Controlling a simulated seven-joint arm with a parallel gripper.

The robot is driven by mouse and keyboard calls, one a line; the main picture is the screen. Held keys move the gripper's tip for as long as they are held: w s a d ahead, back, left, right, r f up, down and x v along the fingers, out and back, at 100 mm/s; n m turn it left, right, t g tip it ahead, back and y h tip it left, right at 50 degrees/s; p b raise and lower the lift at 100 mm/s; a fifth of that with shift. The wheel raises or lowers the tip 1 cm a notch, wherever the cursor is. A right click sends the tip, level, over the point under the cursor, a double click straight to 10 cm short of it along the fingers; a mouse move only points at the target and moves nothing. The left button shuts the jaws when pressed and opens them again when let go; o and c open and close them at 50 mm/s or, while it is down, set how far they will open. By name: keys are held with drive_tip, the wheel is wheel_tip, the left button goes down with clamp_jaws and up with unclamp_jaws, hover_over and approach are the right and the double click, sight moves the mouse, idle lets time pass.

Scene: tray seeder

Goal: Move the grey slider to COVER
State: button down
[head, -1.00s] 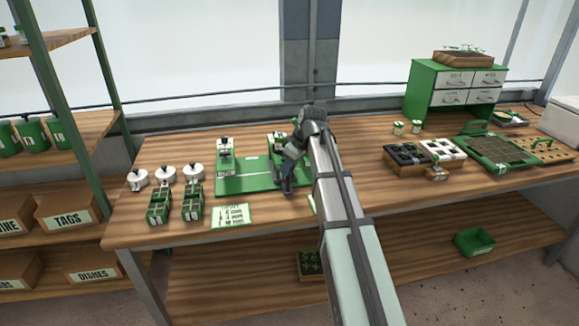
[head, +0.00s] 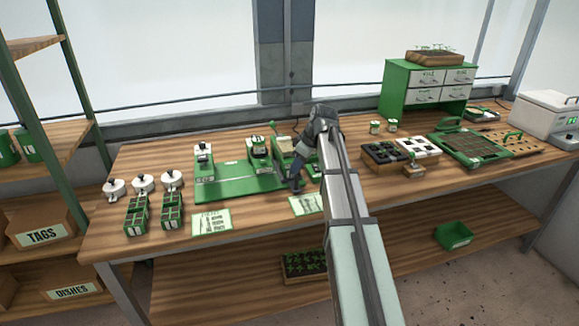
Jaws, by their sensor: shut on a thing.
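The green seeder (head: 235,187) lies on the bench left of the middle in the head view. Small white and dark units stand along its back edge, and more green parts continue to its right. My gripper (head: 296,187) points down at the seeder's right-hand part. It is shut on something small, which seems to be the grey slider. The gripper and wrist hide the slider, so its position and any COVER mark cannot be made out.
White lidded pots (head: 143,183) and green cell packs (head: 170,212) stand left of the seeder. Printed cards (head: 212,222) lie in front. Seed trays (head: 382,152) and a green drawer cabinet (head: 398,96) are to the right. The front bench edge is clear.

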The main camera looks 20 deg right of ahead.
drive_tip(key=shift+d, duration=0.3)
drive_tip(key=c, duration=1.2)
unclamp_jaws()
drive_tip(key=shift+o, duration=1.4)
drive_tip(key=shift+a, duration=0.1)
drive_tip(key=v, duration=1.4)
drive_tip(key=shift+a, duration=0.1)
